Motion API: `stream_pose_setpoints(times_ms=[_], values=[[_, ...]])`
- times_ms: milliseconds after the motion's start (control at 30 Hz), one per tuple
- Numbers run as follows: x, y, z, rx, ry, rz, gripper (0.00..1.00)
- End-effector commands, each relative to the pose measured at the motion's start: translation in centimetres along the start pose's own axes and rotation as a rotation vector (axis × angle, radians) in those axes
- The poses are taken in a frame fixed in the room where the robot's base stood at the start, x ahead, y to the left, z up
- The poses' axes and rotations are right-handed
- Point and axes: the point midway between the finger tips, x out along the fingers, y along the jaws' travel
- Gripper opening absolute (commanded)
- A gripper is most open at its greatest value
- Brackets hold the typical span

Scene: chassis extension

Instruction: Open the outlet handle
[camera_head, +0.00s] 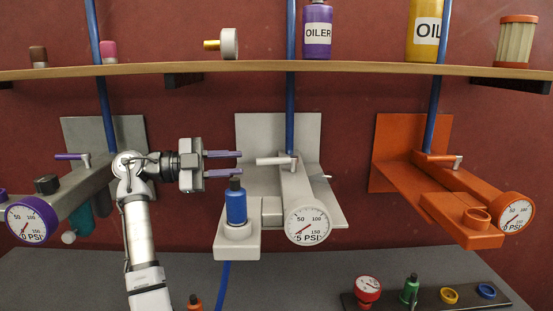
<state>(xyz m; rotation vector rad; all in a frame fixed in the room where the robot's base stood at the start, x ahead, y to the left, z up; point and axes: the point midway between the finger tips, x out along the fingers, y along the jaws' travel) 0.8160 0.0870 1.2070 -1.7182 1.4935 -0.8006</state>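My gripper (240,163) is open and points right, with its two purple fingers spread one above the other and nothing between them. A white lever handle (273,161) lies roughly level on top of the light grey middle unit (296,185), where a blue pipe comes down. Its left end is just right of my fingertips in the picture, with a small gap; the depth between them is hard to tell. The left unit has a purple handle (70,156) and the orange unit has an orange handle (437,156). Which one is the outlet handle is not marked.
A blue bottle (236,203) stands in the middle unit's cup just below my fingers. The pressure gauge (308,225) is at that unit's front. A wooden shelf (270,67) runs above. A tray (430,304) with small parts lies lower right.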

Motion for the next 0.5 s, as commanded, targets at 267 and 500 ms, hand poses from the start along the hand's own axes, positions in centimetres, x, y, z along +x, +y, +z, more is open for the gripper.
stream_pose_setpoints(times_ms=[267,500], values=[[6.2,-0.2,-0.1,-0.003,0.001,0.002,0.24],[9.6,-0.1,0.0,-0.003,-0.001,0.001,0.24]])
